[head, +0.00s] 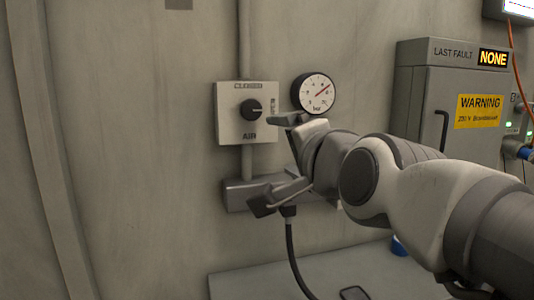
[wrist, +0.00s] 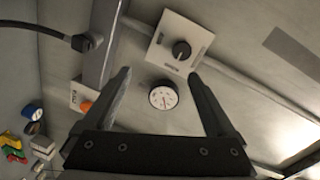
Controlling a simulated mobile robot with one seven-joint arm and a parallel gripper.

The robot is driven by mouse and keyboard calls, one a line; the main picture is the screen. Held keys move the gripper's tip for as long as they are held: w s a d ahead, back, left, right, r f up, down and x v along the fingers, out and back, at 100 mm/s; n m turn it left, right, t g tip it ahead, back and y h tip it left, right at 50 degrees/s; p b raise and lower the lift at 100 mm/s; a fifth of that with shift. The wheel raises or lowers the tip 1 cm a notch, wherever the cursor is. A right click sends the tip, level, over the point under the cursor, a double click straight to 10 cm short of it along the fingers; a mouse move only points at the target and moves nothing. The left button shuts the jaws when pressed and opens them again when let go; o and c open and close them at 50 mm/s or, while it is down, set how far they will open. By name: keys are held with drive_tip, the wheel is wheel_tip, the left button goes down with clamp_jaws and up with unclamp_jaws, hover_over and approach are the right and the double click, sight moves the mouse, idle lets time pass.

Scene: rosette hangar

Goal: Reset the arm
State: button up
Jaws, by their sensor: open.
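My gripper (head: 272,160) is open and held up in front of the wall, with its fingers spread and pointing left in the head view. It also shows open in the wrist view (wrist: 159,74), with nothing between the fingers. My arm reaches in from the right and is bent at the elbow. A white wall panel with a black knob (head: 251,109), marked AIR, is just beyond the fingers. A round white gauge (head: 316,93) is beside it; its lower edge is close behind my gripper in the picture. Both show in the wrist view, the knob (wrist: 181,49) and gauge (wrist: 163,96).
A grey rail (head: 236,195) with a black cable plugged in below lies behind the lower finger. A grey cabinet (head: 420,85) with a yellow warning sign stands at right. A pale bench top (head: 250,285) lies below. The wall at left is clear.

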drive_tip(key=s+d+f+n+g+h+p, duration=0.1)
drive_tip(key=s+d+f+n+g+h, duration=0.1)
drive_tip(key=s+d+f+n+g, duration=0.45)
drive_tip(key=s+d+f+n+g+h, duration=0.1)
drive_tip(key=s+f, duration=0.3)
drive_tip(key=f, duration=0.6)
drive_tip(key=s+d+f+n+g+h+p, duration=0.1)
drive_tip(key=s+d+f+n+g+h, duration=0.15)
drive_tip(key=s+d+f+n, duration=0.4)
drive_tip(key=w+a+r+m+p, duration=0.1)
drive_tip(key=a+r+m+p, duration=0.2)
drive_tip(key=r+p, duration=0.7)
drive_tip(key=shift+w+r+g+y+p, duration=0.15)
drive_tip(key=shift+w+g+y+p, duration=0.2)
drive_tip(key=shift+y, duration=0.1)
